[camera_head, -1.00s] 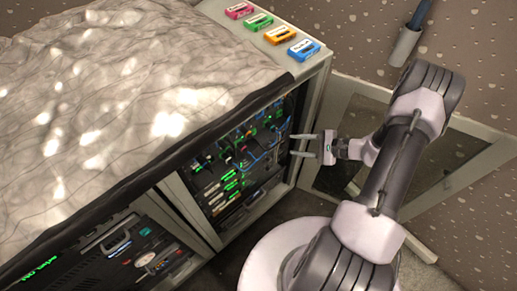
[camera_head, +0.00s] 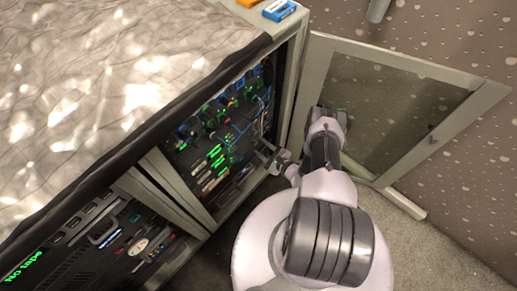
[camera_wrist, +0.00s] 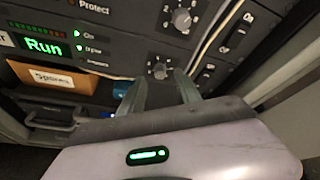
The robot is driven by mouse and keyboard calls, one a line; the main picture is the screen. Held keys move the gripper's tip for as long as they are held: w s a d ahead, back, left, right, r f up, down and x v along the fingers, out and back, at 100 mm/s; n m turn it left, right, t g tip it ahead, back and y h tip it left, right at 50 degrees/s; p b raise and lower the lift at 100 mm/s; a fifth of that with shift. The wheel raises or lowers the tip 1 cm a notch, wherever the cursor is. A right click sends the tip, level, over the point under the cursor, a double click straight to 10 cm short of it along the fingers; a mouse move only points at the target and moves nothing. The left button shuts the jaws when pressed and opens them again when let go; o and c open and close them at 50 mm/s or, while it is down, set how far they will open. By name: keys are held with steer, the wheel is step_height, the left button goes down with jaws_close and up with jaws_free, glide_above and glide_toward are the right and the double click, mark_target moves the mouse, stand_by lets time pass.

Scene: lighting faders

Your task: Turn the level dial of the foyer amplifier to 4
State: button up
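My gripper (camera_head: 268,156) is at the front of the open equipment rack (camera_head: 287,95). In the wrist view my gripper (camera_wrist: 159,88) is open and empty, its two fingers apart. A small dark dial (camera_wrist: 159,70) with marks around it sits just beyond and between the fingertips; I cannot tell whether they touch it. A larger dial (camera_wrist: 182,19) with numerals around it is higher on the panels. No foyer label is readable, so I cannot tell which dial is the foyer amplifier's. The settings are too small to read.
A green Run display (camera_wrist: 44,46) and a Spares box (camera_wrist: 50,78) are left of the dials. A pale cable (camera_wrist: 217,35) runs beside them, with rocker switches (camera_wrist: 236,35) to the right. The glass door (camera_head: 395,105) stands open. A tape deck (camera_head: 110,235) is at lower left.

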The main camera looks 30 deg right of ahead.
mark_target(254, 142)
steer(key=shift+b+x, duration=0.3)
steer(key=shift+x, duration=1)
steer(key=shift+c, duration=0.2)
jaws_close()
